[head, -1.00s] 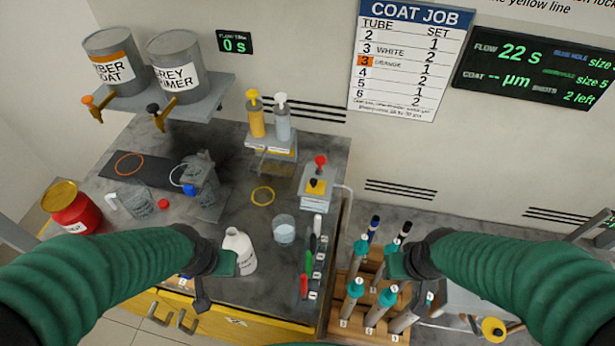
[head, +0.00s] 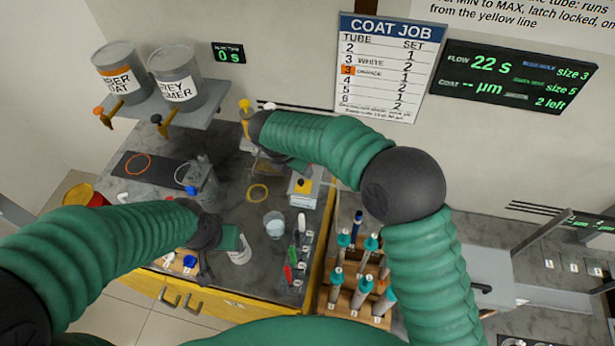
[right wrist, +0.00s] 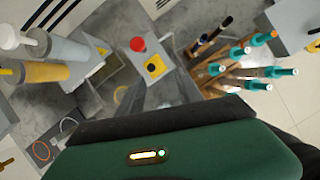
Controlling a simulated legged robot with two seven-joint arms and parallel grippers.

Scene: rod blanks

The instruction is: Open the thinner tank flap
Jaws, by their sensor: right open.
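No part is labelled as the thinner tank flap, and I cannot tell which one it is. A grey box with a red knob and a yellow label (right wrist: 152,64) stands near the middle of the right wrist view; it also shows in the head view (head: 303,187). Beside it is a grey stand with a yellow warning mark (right wrist: 103,50), mostly hidden by my right arm in the head view. My right gripper (head: 290,163) is open above this stand, apart from the box. My left gripper (head: 205,268) hangs at the bench front beside a white bottle (head: 238,248); its fingers are unclear.
A yellow pump bottle (right wrist: 35,72) and a grey-white pump bottle (right wrist: 52,45) stand close to my right gripper. A wooden rack (head: 340,300) holds several teal-capped rods at right.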

